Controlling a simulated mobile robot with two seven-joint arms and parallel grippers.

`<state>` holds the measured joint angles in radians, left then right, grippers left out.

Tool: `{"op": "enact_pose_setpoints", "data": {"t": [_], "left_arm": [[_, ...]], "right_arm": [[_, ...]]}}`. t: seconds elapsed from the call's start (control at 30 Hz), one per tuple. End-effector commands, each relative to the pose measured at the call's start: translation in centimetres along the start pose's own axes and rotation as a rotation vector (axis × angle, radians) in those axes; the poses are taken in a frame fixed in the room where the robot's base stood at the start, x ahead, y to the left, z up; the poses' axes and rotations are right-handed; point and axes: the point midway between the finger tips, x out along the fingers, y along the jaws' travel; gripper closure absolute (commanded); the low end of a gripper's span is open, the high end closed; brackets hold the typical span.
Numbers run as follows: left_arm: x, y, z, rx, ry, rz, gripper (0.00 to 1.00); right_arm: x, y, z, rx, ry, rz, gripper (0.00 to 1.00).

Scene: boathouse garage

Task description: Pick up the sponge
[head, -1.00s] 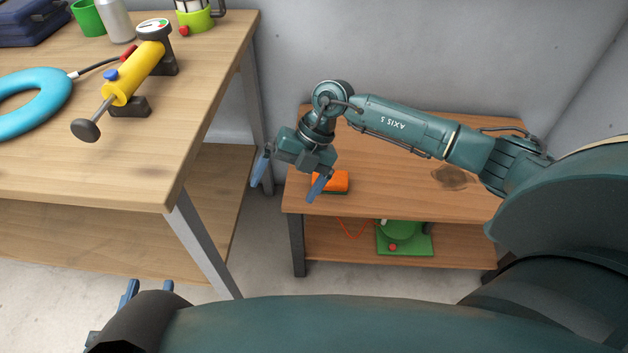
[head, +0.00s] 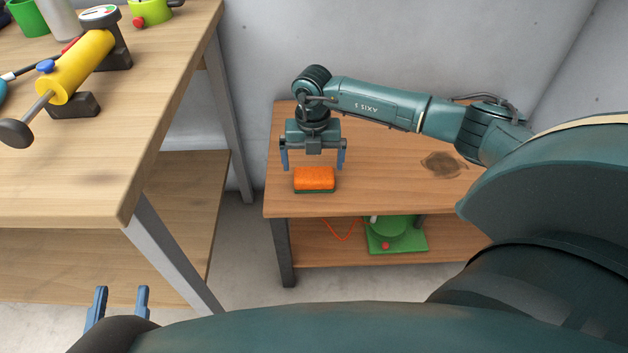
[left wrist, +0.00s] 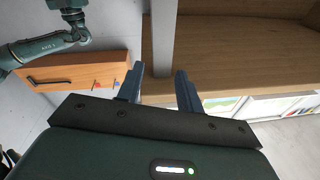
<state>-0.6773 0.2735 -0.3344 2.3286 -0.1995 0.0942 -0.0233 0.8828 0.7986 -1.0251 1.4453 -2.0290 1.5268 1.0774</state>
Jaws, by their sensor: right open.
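The orange sponge (head: 314,179) with a dark green underside lies flat near the front left of the low wooden table (head: 370,190). My right gripper (head: 313,167) is open, its two blue fingers pointing down. In the head view it appears just above and behind the sponge, one finger toward each end, with nothing between the fingers. Its exact height above the table is hard to tell. My left gripper (head: 121,298) is at the lower left of the head view, open and empty; its fingers also show in the left wrist view (left wrist: 158,88), apart.
A taller workbench (head: 150,120) stands at the left, with a yellow pump (head: 85,65) on it. The low table's lower shelf holds a green object (head: 395,235) and an orange cord (head: 342,230). A grey wall closes the back.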

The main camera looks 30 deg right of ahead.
Motion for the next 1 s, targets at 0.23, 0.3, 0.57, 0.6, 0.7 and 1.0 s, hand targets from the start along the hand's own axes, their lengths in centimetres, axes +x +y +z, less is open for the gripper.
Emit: {"op": "enact_pose_setpoints", "data": {"t": [0.23, 0.3, 0.57, 0.6, 0.7, 1.0], "left_arm": [[0.2, 0.2, 0.3, -0.033, 0.031, 0.002, 0.64], [0.3, 0.2, 0.2, -0.039, 0.036, 0.002, 0.64], [0.4, 0.1, 0.0, -0.04, 0.036, 0.003, 0.64], [0.4, 0.1, 0.0, -0.04, 0.036, 0.003, 0.64], [0.4, 0.1, 0.0, -0.04, 0.036, 0.004, 0.64], [0.4, 0.2, -0.1, -0.041, 0.036, 0.004, 0.64]], "right_arm": [[4.0, -0.3, -0.3, 0.0, 0.002, -0.002, 0.0], [4.6, -0.3, -0.3, 0.0, 0.001, 0.0, 0.0], [4.6, -0.2, -0.3, -0.001, 0.001, 0.0, 0.02], [4.5, -0.2, -0.3, -0.001, 0.001, 0.0, 0.06], [4.5, -0.2, -0.3, -0.001, 0.001, 0.0, 0.14], [4.5, -0.2, -0.3, -0.001, 0.001, 0.0, 0.36]]}}
